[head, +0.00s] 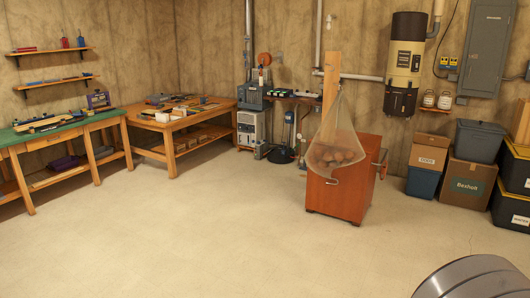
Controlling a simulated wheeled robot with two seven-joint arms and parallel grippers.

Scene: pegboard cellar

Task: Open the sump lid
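A dark round cover low on the floor (281,155), which looks like the sump lid, lies near the back wall, left of the wooden cabinet. It is small and far off, and it looks closed, though its details are too small to be sure. A dark upright item stands close by it and covers part of it. Neither my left gripper nor my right gripper shows in the head view.
An orange-brown cabinet (337,197) with a hanging net stands to the right of the cover. A grey machine (250,130) stands to its left. Workbenches (178,124) line the left; boxes and bins (466,183) line the right. The middle floor (210,230) is clear.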

